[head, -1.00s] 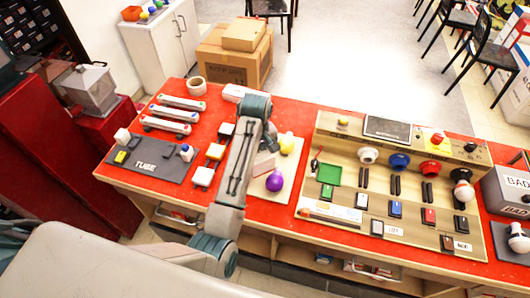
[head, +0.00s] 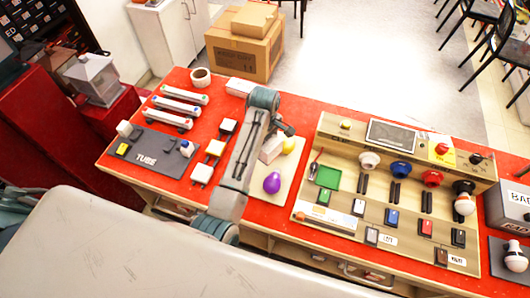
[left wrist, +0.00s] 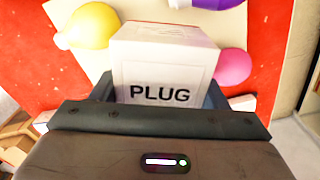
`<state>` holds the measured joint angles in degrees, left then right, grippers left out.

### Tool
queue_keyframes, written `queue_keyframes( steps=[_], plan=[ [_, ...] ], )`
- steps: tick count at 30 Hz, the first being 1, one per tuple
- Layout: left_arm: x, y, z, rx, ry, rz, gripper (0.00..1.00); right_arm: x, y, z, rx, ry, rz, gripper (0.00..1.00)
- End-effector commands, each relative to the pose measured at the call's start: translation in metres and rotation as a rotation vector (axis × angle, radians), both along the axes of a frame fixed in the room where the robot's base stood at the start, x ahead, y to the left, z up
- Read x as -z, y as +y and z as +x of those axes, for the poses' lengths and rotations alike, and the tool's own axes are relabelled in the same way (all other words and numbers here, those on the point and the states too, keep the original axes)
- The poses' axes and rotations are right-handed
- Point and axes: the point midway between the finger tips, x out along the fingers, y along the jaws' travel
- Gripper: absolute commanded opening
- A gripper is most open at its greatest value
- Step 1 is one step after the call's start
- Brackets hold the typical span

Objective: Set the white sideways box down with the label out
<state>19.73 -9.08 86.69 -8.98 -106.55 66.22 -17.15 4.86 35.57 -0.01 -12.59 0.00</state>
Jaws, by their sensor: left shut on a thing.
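A white box (left wrist: 165,65) with the black word PLUG on the face toward the camera is between the jaws of my left gripper in the left wrist view. My left gripper (left wrist: 160,105) is shut on it. In the head view the small white box (head: 271,150) shows beside my left gripper (head: 284,130), over the cream board (head: 268,203). My forearm hides part of that area. I cannot tell whether the box touches the board. My right gripper is not in view.
A yellow bulb (head: 289,146) and a purple bulb (head: 271,183) are close to the box. White blocks (head: 202,173) stand left of my arm. The grey TUBE mat (head: 154,155) is further left. A wooden switch panel (head: 340,212) stands to the right.

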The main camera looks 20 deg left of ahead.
Motion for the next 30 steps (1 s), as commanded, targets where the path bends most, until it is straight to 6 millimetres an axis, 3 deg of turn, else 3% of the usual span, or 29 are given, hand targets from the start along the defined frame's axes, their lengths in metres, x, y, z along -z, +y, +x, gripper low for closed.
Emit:
queue_keyframes(
  steps=[15,26,27,28,30],
  plan=[
    [0.061,0.0,0.0,0.002,0.0,-0.001,0.39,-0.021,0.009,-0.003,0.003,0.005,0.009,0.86],
    [0.066,0.0,0.0,0.002,0.0,-0.001,0.39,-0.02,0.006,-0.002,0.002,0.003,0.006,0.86],
    [0.067,0.0,0.0,0.002,0.0,-0.001,0.7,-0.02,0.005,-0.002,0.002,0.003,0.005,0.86],
    [0.066,0.0,0.0,0.002,-0.001,-0.002,0.76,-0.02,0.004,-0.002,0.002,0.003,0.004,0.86],
    [0.066,0.0,0.0,0.002,-0.001,-0.002,0.77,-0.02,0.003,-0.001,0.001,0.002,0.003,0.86]
  ],
)
